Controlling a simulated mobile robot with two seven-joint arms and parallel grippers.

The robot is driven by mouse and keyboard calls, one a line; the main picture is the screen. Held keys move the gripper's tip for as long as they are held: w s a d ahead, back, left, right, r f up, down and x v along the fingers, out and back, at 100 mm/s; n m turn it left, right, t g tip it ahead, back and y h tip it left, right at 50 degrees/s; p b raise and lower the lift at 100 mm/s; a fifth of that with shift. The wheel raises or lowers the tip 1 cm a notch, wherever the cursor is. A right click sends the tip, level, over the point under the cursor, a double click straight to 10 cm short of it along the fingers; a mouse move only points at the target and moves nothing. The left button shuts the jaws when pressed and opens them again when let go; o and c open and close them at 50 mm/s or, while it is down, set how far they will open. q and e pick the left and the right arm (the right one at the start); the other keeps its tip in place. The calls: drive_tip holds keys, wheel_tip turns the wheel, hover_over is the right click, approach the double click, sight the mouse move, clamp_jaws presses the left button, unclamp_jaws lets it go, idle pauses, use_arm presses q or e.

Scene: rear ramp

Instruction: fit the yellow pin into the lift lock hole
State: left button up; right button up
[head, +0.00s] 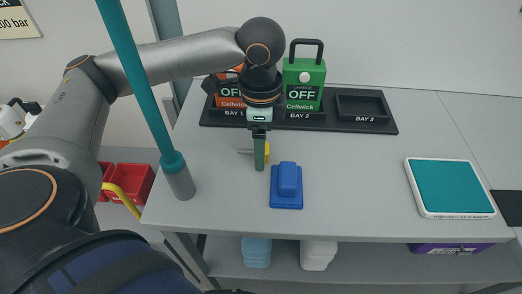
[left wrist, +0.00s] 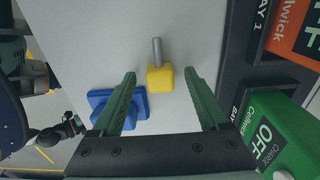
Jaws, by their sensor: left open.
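The yellow pin has a blocky yellow head (left wrist: 160,79) and a grey metal shaft (left wrist: 157,51). It lies on the grey tabletop; in the head view its head (head: 267,151) shows partly behind my left gripper (head: 260,165). In the left wrist view my left gripper (left wrist: 160,76) is open, with its green fingers either side of the yellow head and a gap on both sides. I cannot tell how far the tips are above the table. I cannot make out a lift lock hole in either view. My right gripper is not in view.
A blue block on a plate (head: 287,200) sits just right of the pin. Behind stands a black bay tray (head: 361,127) with orange (head: 229,92) and green (head: 304,80) OFF units; bay 3 is empty. A teal post (head: 146,95) rises at left. A teal-topped pad (head: 449,187) lies right.

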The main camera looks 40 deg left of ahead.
use_arm(q)
drive_tip(key=shift+c, duration=0.4)
clamp_jaws()
drive_tip(key=shift+r, duration=0.1)
